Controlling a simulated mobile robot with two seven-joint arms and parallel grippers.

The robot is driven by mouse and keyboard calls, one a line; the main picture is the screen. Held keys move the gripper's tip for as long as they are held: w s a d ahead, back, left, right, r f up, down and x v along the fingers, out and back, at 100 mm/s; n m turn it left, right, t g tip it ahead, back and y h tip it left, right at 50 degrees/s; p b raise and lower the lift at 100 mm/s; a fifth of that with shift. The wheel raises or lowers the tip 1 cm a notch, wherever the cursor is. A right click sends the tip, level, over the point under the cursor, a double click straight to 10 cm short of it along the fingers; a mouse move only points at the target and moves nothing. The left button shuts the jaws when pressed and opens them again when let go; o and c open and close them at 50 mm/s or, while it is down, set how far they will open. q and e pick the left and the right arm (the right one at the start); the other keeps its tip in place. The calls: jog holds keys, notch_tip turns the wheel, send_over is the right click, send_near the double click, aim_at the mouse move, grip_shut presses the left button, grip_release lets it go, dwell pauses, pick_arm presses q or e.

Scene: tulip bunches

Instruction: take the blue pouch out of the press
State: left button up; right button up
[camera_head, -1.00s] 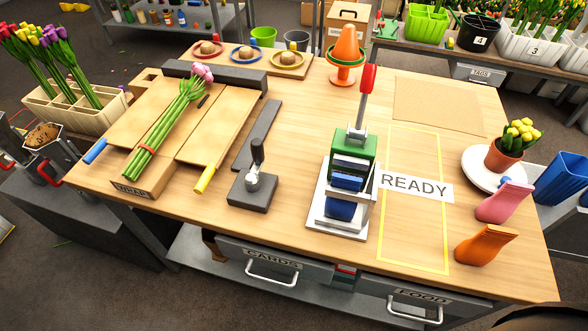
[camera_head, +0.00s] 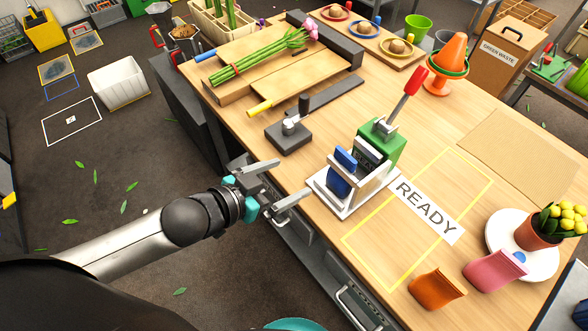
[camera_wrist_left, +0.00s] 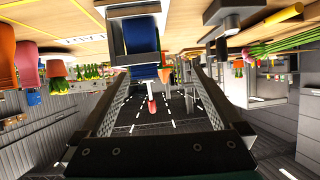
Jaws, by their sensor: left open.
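The blue pouch (camera_head: 338,182) stands in the press (camera_head: 386,143), which has a green block, a white base and a raised lever with a red handle (camera_head: 415,80). My left gripper (camera_head: 293,177) is open and empty, off the table's front edge, with its fingers pointing at the pouch and a gap between them. In the left wrist view, which is upside down, the pouch (camera_wrist_left: 141,38) shows beyond and between the open fingertips. How deep the pouch sits in the press is partly hidden by the press's side plate. My right gripper is not in view.
A yellow outlined area (camera_head: 420,225) with a READY label (camera_head: 427,210) lies right of the press. A dark stamp-like tool (camera_head: 289,133) stands to its left. Orange (camera_head: 436,289) and pink (camera_head: 495,270) pouches and a potted plant (camera_head: 540,232) stand at the right. Tulips lie on a board behind.

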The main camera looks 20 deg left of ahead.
aim_at(344, 157)
pick_arm(q)
notch_tip(344, 157, up, 4)
jog(key=s+d+h, duration=0.1)
jog(key=d, duration=0.1)
jog(key=shift+m, duration=0.3)
jog(key=b+x, duration=0.1)
jog(key=x, duration=0.6)
jog(key=d+b+x, duration=0.1)
jog(key=x, duration=0.7)
jog(key=shift+s+r, duration=0.2)
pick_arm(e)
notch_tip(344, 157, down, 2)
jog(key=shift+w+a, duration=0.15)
pick_arm(q)
jog(key=c, duration=1.4)
jog(key=shift+o, duration=0.2)
jog(key=shift+r, duration=0.1)
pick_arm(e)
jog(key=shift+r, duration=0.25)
